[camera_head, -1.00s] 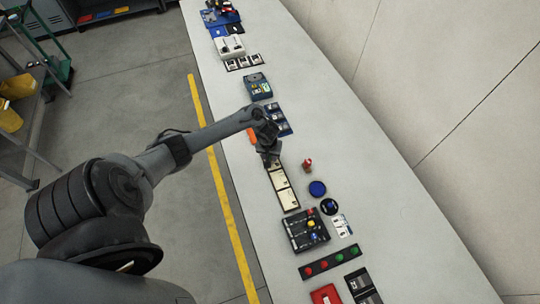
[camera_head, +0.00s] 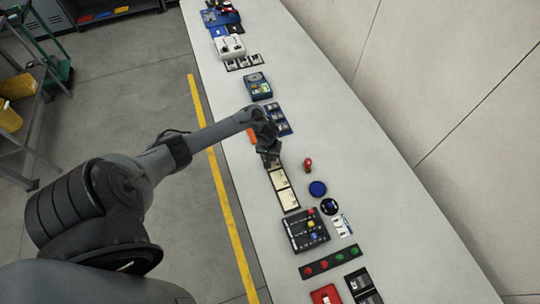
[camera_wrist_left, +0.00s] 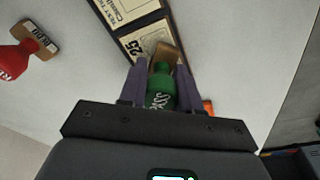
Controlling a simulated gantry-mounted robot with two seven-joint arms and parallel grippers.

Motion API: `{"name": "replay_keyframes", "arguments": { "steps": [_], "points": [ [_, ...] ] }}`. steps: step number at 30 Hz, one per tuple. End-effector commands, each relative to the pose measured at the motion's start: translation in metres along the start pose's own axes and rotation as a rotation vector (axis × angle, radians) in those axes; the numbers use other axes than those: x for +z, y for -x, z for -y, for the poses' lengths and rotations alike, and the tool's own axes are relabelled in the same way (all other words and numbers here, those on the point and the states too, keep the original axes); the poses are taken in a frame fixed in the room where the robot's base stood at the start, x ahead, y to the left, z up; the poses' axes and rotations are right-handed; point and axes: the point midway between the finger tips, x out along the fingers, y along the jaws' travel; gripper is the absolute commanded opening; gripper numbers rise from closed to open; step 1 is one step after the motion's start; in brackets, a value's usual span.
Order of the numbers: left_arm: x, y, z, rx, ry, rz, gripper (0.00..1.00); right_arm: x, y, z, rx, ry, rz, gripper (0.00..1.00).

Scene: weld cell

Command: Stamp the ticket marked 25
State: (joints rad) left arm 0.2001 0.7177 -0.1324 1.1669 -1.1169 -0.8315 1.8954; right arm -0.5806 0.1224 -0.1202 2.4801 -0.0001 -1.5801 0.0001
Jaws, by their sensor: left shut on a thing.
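My left gripper (camera_head: 269,160) is low over the far end of a dark strip holding cream tickets (camera_head: 287,199). In the left wrist view the gripper (camera_wrist_left: 163,62) is shut on a green-handled stamp (camera_wrist_left: 161,80) with a wooden base, its lettering partly hidden. The base is over the ticket marked 25 (camera_wrist_left: 137,45), at the end of the strip; I cannot tell whether it touches. A red stamp (camera_head: 308,164) stands on the bench to the right of the strip, and its wooden base shows in the left wrist view (camera_wrist_left: 38,38). My right gripper is not in view.
A round blue pad (camera_head: 317,188) lies right of the tickets. A black box with coloured knobs (camera_head: 306,230) and a strip of red and green buttons (camera_head: 330,262) lie nearer. An orange item (camera_head: 251,135) is beside my left wrist. The bench's right side is clear.

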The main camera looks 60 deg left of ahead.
Motion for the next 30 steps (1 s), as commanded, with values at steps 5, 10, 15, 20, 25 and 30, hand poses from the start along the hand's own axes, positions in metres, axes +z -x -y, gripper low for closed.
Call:
{"name": "replay_keyframes", "arguments": {
  "steps": [5,10,15,20,25,30],
  "points": [
    [0.0003,-0.0024,-0.0002,0.000,0.000,0.000,0.13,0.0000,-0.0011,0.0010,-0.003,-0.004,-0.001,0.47],
    [0.0006,-0.0044,-0.0002,0.001,-0.001,0.000,0.13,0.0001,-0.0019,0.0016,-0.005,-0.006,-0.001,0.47],
    [0.0010,-0.0064,-0.0001,0.000,-0.001,0.000,0.13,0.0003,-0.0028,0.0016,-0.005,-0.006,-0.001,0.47],
    [0.0010,-0.0073,0.0000,0.000,-0.001,0.000,0.13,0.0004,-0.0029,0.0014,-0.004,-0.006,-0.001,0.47],
    [0.0011,-0.0074,0.0001,0.000,-0.001,0.001,0.13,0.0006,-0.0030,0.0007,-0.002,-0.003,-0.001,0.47],
    [0.0013,-0.0075,0.0003,0.000,-0.001,0.001,0.13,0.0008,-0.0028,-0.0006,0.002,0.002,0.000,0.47]
  ]
}}
